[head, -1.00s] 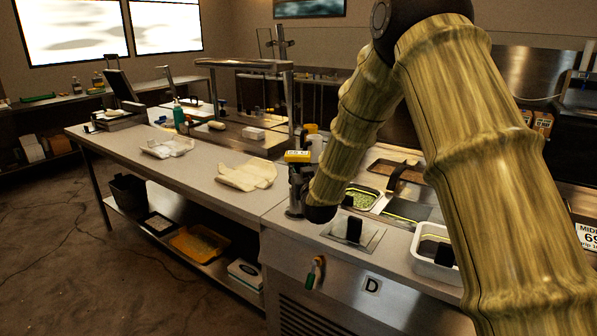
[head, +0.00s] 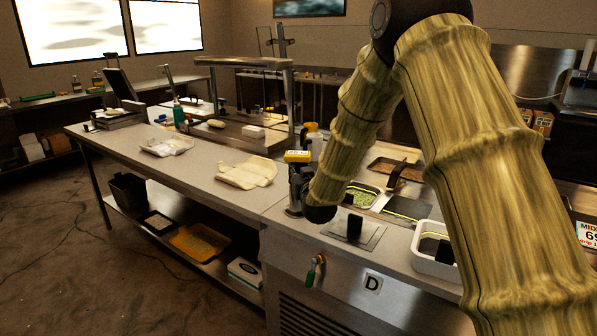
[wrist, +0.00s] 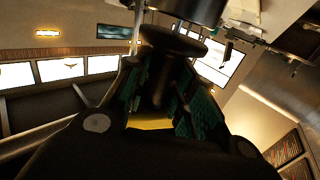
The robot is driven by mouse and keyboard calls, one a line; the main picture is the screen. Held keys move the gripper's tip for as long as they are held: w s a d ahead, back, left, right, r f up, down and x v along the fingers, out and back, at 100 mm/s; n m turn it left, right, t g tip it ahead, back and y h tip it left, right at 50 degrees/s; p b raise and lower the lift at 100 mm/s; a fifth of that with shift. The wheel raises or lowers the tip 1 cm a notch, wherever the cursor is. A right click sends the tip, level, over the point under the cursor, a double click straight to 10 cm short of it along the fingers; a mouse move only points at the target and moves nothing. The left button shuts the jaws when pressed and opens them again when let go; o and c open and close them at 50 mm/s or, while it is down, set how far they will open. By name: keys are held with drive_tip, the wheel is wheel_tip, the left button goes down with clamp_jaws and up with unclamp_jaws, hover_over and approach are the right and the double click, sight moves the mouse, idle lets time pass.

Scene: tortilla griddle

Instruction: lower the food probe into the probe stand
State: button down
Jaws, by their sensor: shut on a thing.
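The food probe shows in the head view as a yellow block (head: 297,156) above my gripper (head: 300,180). In the wrist view its black handle (wrist: 160,82) sits between my gripper's green-padded fingers (wrist: 158,98), which are shut on it. The handle's wide black collar faces a steel cylinder (wrist: 190,8), which looks like the probe stand. In the head view the stand (head: 293,208) is a small steel cylinder on the counter, right under my gripper. The probe's tip is hidden, and I cannot tell how deep it sits in the stand.
A steel plate with a black block (head: 354,228) lies right of the stand. A green-filled pan (head: 362,195) and a white tub (head: 433,262) stand farther right. White and yellow bottles stand behind my gripper.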

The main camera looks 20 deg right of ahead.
drive_tip(key=shift+f+b, duration=0.55)
drive_tip(key=shift+f, duration=0.05)
idle(0.8)
drive_tip(key=c, duration=1.1)
unclamp_jaws()
drive_tip(key=s, duration=0.8)
drive_tip(key=s+a, duration=0.1)
drive_tip(key=s, duration=0.3)
drive_tip(key=shift+d, duration=0.1)
